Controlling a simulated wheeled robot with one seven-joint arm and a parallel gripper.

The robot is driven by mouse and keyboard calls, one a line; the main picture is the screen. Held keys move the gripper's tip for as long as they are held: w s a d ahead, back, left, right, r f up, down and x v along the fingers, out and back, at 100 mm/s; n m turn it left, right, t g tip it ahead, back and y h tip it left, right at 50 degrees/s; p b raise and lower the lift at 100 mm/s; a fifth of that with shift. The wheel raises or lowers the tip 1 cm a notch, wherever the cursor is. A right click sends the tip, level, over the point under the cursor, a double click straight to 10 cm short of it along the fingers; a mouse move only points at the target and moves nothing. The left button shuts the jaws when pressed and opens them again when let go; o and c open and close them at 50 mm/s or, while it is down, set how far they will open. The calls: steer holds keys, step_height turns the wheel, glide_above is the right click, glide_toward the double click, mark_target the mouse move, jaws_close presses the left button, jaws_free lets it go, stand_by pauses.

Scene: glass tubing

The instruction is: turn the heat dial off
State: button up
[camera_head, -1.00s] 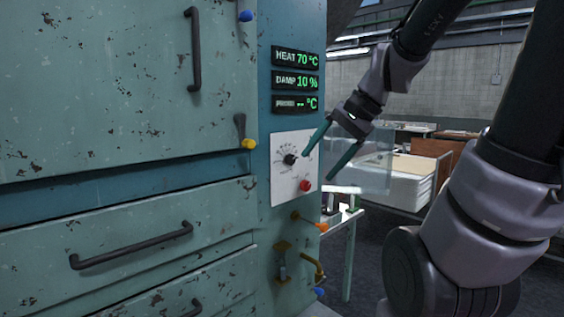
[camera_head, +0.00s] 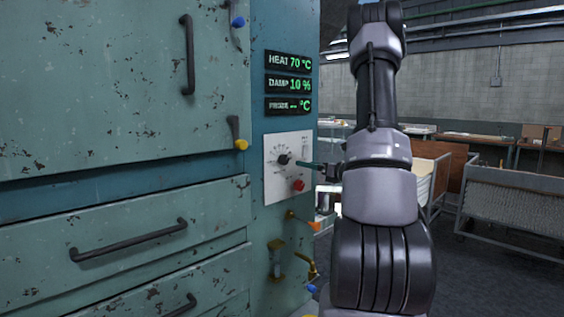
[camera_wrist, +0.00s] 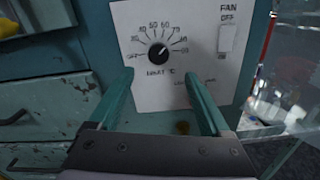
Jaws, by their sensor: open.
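The heat dial (camera_head: 283,159) is a small black knob on a white panel (camera_head: 272,190) on the teal oven's narrow face. In the wrist view the heat dial (camera_wrist: 158,54) has a printed scale around it, with OFF at its lower left. Its white mark seems to point up and right, toward the higher numbers. My gripper (camera_head: 303,164) is close in front of the panel. In the wrist view my gripper (camera_wrist: 155,80) has its two green fingers spread wide, below and to either side of the dial, with nothing between them. Contact with the panel cannot be told.
A red button (camera_head: 298,185) sits below right of the dial. A FAN switch (camera_wrist: 227,38) is at the panel's upper right. The displays (camera_head: 288,62) read HEAT 70 °C and DAMP 10 %. Carts and benches stand behind on the right.

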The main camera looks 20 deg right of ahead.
mark_target(286, 159)
steer(key=x, duration=1)
steer(key=shift+w+a, duration=0.15)
steer(key=shift+c, duration=0.4)
jaws_close()
